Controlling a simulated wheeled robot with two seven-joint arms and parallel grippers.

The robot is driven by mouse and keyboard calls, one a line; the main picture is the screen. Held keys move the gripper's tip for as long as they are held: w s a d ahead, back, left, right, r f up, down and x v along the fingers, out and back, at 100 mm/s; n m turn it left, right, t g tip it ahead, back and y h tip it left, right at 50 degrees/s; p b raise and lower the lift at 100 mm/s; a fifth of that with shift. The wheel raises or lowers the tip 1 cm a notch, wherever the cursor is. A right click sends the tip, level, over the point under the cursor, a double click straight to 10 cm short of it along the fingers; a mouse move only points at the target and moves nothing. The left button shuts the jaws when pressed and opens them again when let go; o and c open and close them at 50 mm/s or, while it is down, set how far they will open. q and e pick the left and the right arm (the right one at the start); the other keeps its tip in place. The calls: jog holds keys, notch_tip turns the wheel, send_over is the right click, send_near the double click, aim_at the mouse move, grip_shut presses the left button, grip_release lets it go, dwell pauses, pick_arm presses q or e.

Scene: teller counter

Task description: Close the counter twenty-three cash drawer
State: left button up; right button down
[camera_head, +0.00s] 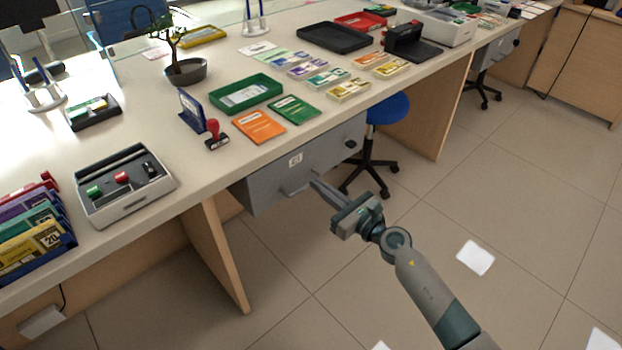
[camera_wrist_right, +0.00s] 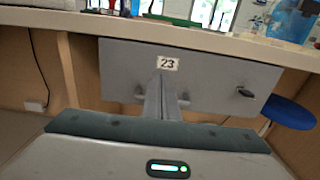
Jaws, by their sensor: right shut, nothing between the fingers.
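The grey cash drawer (camera_head: 270,183) is under the counter's front edge, and its front carries a label reading 23 in the right wrist view (camera_wrist_right: 210,75). Its front seems to stand out slightly from under the counter; I cannot tell how far. A handle (camera_head: 291,192) is low on the front, and a dark lock knob (camera_head: 351,144) is at its right. My right gripper (camera_head: 314,182) is shut and empty, its fingers pointing at the drawer front by the handle. In the right wrist view the fingers (camera_wrist_right: 160,90) cover the handle's middle, so contact is unclear. My left gripper is out of view.
A blue stool (camera_head: 388,108) stands right of the drawer. A wooden panel (camera_head: 216,245) supports the counter at left. The counter (camera_head: 180,150) holds a green tray (camera_head: 246,94), stamp (camera_head: 215,135) and orange booklet (camera_head: 259,126).

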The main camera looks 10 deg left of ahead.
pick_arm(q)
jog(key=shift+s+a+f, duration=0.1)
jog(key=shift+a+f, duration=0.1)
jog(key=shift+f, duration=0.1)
pick_arm(e)
jog(key=v, duration=0.5)
jog(key=shift+s, duration=0.15)
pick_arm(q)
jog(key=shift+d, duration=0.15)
pick_arm(e)
jog(key=shift+d, duration=0.1)
